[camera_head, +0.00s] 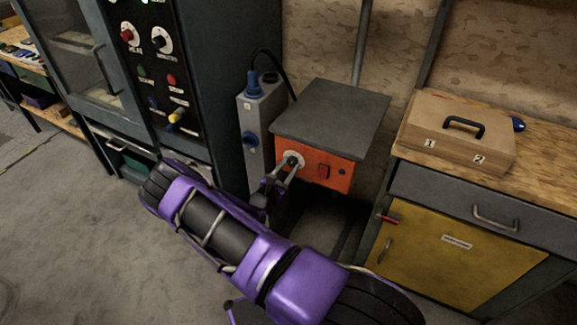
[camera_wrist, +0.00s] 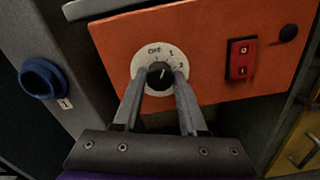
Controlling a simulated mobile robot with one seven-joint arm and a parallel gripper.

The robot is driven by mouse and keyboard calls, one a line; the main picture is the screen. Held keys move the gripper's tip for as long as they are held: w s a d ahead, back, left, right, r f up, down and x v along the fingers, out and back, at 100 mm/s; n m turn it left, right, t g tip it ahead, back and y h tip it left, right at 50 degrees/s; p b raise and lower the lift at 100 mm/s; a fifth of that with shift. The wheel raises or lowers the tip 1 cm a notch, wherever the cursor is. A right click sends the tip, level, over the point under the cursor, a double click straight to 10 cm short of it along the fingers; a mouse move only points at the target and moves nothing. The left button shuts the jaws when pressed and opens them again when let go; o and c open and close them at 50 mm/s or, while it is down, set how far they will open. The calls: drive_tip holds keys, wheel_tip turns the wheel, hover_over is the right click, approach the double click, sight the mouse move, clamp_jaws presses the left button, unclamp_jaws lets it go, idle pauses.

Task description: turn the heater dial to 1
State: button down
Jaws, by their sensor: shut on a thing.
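The heater is an orange-fronted box (camera_head: 330,174) with a dark flat top. Its dial has a white, marked face (camera_wrist: 146,56) and a black knob (camera_wrist: 160,75). In the wrist view, OFF stands at the top of the face and 1 just right of it, with another mark further right. A short pale line on the knob points up and slightly right, roughly between OFF and 1. My gripper (camera_wrist: 160,78) is shut on the knob, one finger on each side. In the head view, my gripper (camera_head: 286,166) reaches the dial from below left and partly hides it.
A red switch (camera_wrist: 242,59) sits right of the dial. A grey box with a blue socket (camera_wrist: 43,78) stands close on the left. A workbench with a wooden case (camera_head: 460,130) and a yellow door (camera_head: 430,255) is at the right.

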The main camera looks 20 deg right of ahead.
drive_tip(key=shift+m, duration=1)
drive_tip(key=shift+c, duration=2.3)
unclamp_jaws()
drive_tip(key=shift+s+a, duration=0.1)
drive_tip(key=v, duration=1.7)
drive_tip(key=shift+p, duration=0.35)
drive_tip(key=shift+s, duration=0.1)
